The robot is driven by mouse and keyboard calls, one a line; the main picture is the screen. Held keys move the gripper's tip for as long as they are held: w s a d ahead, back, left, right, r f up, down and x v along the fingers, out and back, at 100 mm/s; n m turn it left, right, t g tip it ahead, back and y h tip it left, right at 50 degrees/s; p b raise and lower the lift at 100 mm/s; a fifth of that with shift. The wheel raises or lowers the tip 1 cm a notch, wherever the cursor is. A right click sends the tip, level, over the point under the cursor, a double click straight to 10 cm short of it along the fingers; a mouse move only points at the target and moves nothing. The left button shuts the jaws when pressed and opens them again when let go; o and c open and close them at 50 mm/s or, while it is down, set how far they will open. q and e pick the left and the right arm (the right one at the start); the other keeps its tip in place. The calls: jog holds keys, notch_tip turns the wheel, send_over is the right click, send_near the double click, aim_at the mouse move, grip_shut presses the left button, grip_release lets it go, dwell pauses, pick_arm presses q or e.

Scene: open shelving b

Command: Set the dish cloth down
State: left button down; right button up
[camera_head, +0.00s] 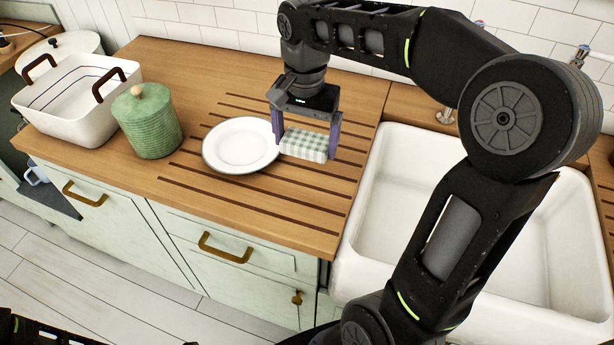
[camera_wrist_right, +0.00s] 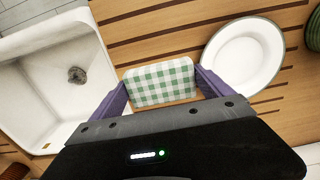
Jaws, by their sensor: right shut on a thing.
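The dish cloth (camera_head: 304,146) is a folded green-and-white checked block. My right gripper (camera_head: 305,138) points down and is shut on it, with a purple finger at each end. The cloth also shows between the fingers in the right wrist view (camera_wrist_right: 158,82). It is over the grooved part of the wooden counter (camera_head: 240,203), just right of the white plate (camera_head: 238,146). I cannot tell whether its underside touches the wood. My left gripper is not in view.
The white sink (camera_head: 397,150) lies right of the cloth, partly behind my right arm. A green lidded basket (camera_head: 149,125) and a white dish with brown handles (camera_head: 62,125) stand left of the plate. The grooved counter in front of the cloth is clear.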

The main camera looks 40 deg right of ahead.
send_over(305, 182)
notch_tip(305, 182, down, 6)
jog(key=shift+d, duration=0.1)
jog(key=shift+f+p, duration=0.4)
jog(key=shift+f, duration=1.45)
jog(key=shift+f, duration=0.1)
jog(key=shift+f, duration=0.15)
jog(key=o, duration=1.1)
jog(key=shift+c, duration=0.2)
jog(key=shift+r, duration=0.2)
notch_tip(305, 182, up, 12)
jog(key=shift+r+b, duration=0.1)
jog(key=shift+b, duration=0.2)
